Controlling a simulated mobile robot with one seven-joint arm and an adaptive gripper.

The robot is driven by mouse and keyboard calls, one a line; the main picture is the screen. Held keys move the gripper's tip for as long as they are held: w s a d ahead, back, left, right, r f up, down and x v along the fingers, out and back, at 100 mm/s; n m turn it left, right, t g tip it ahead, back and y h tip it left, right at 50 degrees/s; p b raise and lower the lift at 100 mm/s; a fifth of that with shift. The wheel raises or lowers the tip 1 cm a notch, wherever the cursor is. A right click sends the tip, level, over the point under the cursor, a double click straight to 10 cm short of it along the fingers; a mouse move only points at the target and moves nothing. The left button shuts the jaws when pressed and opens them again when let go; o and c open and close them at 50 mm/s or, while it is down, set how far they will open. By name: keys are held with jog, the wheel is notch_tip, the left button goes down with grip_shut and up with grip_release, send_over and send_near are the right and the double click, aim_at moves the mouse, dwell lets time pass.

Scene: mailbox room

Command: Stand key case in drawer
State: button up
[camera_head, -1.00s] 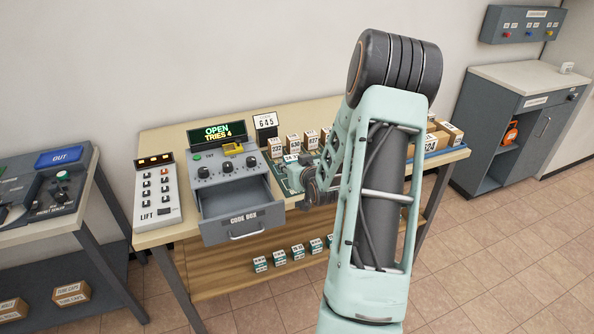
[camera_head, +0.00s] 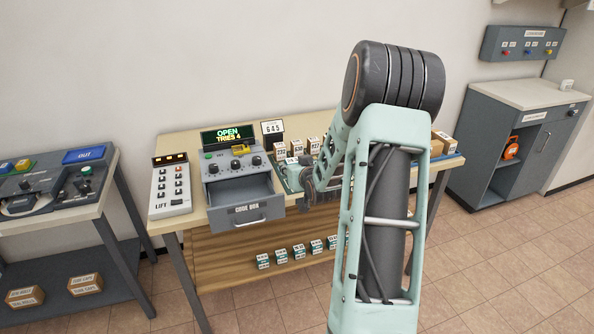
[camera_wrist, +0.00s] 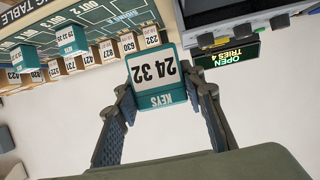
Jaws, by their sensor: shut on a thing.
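My gripper (camera_wrist: 161,108) is shut on a teal key case (camera_wrist: 158,88) in the wrist view. Its white face reads "24 32" and its edge reads "KEYS", both upside down in that view. The fingers press on its two sides, and nothing shows beneath it. In the head view my gripper (camera_head: 306,188) is just right of the open drawer, partly hidden by my arm. The grey drawer (camera_head: 245,212), labelled "CODE BOX", is pulled out and looks empty. The code box (camera_head: 228,165) display reads "OPEN TRIES 4".
The lift panel (camera_head: 172,187) stands left of the code box. Several numbered boxes (camera_head: 297,146) stand at the back of the table, and several small cases (camera_head: 297,253) sit on the lower shelf. A grey cabinet (camera_head: 505,150) is at the right. Floor in front is clear.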

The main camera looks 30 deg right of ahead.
jog(key=shift+s+a+r, duration=0.15)
jog(key=shift+s+r, duration=0.05)
jog(key=shift+s, duration=0.05)
